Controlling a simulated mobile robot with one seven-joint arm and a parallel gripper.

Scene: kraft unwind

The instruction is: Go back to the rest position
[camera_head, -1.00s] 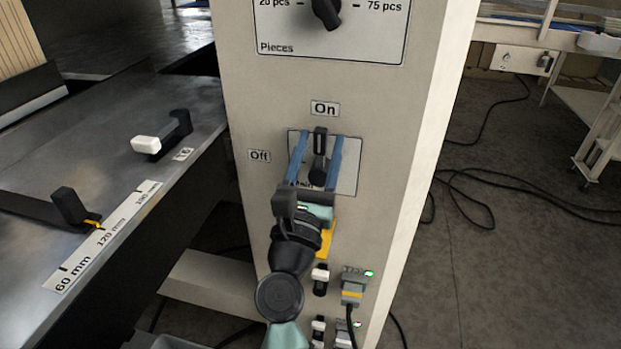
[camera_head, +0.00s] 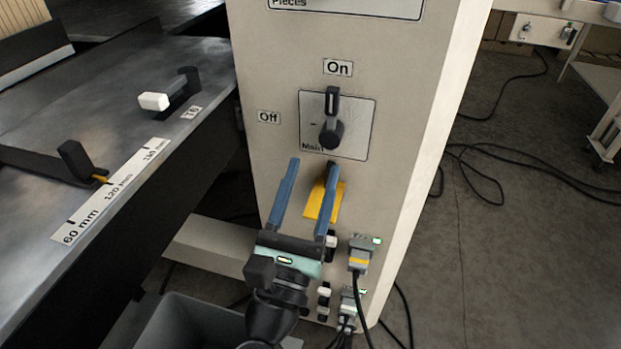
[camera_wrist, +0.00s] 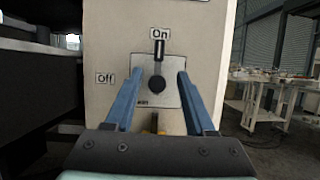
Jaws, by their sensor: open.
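My gripper (camera_head: 308,190) is open and empty, its two blue fingers spread in front of the pale machine cabinet (camera_head: 415,90). It is below the main switch (camera_head: 332,120), apart from it. The switch is a black rotary handle on a grey plate, and it points up toward the "On" label (camera_head: 338,67). The "Off" label (camera_head: 268,117) is to its left. In the wrist view the switch (camera_wrist: 158,75) shows between the fingertips of my gripper (camera_wrist: 155,75), with nothing held.
A yellow tag (camera_head: 323,202) hangs below the switch, partly behind a finger. Plugs with cables (camera_head: 360,256) sit low on the cabinet. A metal table (camera_head: 60,130) with a white-ended lever (camera_head: 155,101) is at the left. A grey bin (camera_head: 190,325) stands below. Cables lie on the floor at right.

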